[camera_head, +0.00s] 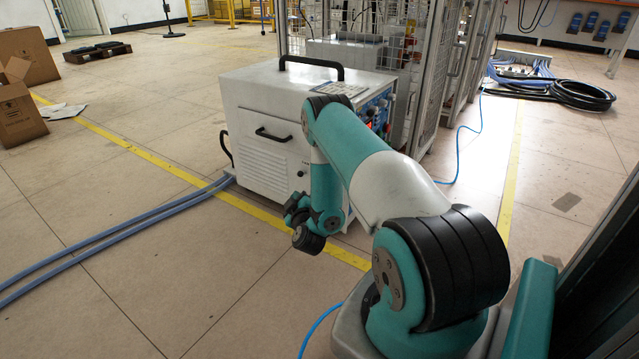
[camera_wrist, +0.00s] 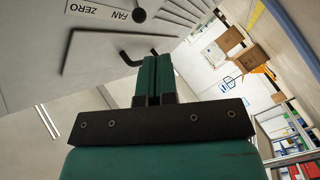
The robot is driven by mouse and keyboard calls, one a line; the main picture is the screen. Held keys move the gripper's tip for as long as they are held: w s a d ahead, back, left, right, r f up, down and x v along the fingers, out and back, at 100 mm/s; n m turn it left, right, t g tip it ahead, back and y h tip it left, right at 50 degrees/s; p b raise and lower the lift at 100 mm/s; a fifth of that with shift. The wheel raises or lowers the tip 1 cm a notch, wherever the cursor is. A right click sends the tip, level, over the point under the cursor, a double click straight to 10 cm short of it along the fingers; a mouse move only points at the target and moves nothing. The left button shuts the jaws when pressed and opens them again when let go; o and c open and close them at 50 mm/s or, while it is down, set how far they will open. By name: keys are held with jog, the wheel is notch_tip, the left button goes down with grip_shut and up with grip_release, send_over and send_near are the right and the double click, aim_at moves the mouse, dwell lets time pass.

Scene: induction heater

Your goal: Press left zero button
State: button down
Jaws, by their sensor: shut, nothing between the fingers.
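The white induction heater (camera_head: 262,165) stands on the floor in the head view, with a black top handle and a second handle on its facing side. Its control panel (camera_head: 376,110) is on the right side, partly hidden by my arm. In the wrist view, a white label reading ZERO and FAN (camera_wrist: 103,12) sits on the heater's pale surface, beside a round black part (camera_wrist: 139,15). I cannot tell which part is the left zero button. My gripper (camera_wrist: 153,62) is shut and empty, its teal fingertips overlapping the end of a black handle (camera_wrist: 133,58) in the picture; contact is unclear.
Blue hoses (camera_head: 120,238) run across the floor to the heater's left. A wire-mesh cage (camera_head: 428,85) stands close behind and to its right. Cardboard boxes (camera_head: 18,112) are at far left. The floor in front of the heater is mostly clear.

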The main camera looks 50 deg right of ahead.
jog(key=d+b, duration=0.3)
jog(key=d, duration=0.4)
jog(key=shift+w+d, duration=0.3)
dwell(1.8)
jog(key=shift+d, duration=0.4)
jog(key=shift+d+b, duration=0.4)
jog(key=shift+b, duration=0.45)
dwell(0.5)
jog(key=shift+a+r+p, duration=0.15)
jog(key=shift+a+p, duration=0.35)
jog(key=shift+p, duration=0.9)
jog(key=shift+a, duration=0.1)
jog(key=shift+a+p, duration=0.25)
jog(key=shift+p, duration=0.4)
jog(key=shift+f, duration=0.2)
